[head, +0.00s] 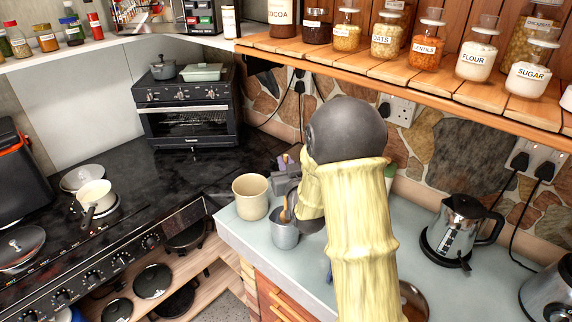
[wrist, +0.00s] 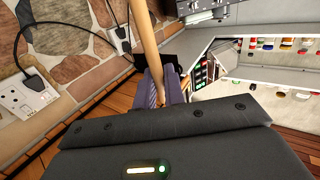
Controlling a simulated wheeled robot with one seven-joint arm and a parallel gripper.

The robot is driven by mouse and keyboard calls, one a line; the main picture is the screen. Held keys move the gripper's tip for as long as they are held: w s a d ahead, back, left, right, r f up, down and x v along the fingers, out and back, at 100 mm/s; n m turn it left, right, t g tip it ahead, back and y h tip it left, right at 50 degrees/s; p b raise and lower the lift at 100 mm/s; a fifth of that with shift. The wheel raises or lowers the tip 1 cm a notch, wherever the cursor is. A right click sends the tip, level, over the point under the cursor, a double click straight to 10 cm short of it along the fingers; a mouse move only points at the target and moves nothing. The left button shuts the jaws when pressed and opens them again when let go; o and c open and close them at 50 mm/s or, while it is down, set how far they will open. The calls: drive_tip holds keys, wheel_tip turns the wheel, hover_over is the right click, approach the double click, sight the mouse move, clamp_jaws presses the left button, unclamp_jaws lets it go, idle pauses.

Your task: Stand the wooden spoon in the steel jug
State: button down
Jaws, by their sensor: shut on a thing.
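The steel jug (head: 285,236) stands on the pale counter near its left edge, beside a cream pot. My gripper (head: 284,165) is above and just behind the jug, pointing toward the back corner. It is shut on the wooden spoon (head: 286,207), partly hidden by my wrist. The spoon hangs steeply, and its lower part appears within the jug's mouth; whether it touches the bottom is hidden. In the wrist view the pale spoon (wrist: 145,42) runs from the top edge to between my gripper's fingers (wrist: 168,86). The jug does not show there.
The cream pot (head: 250,197) stands close left of the jug. A kettle (head: 462,232) is on the right of the counter. A shelf of jars (head: 420,62) overhangs the counter's back. The black stove (head: 110,215) lies left. Counter between my arm and the kettle is clear.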

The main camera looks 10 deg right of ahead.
drive_tip(key=shift+f+b, duration=1.4)
drive_tip(key=shift+f, duration=0.15)
drive_tip(key=c, duration=1.4)
unclamp_jaws()
drive_tip(key=s+b, duration=1.7)
drive_tip(key=b, duration=0.1)
drive_tip(key=shift+s+d, duration=0.2)
drive_tip(key=shift+d, duration=0.2)
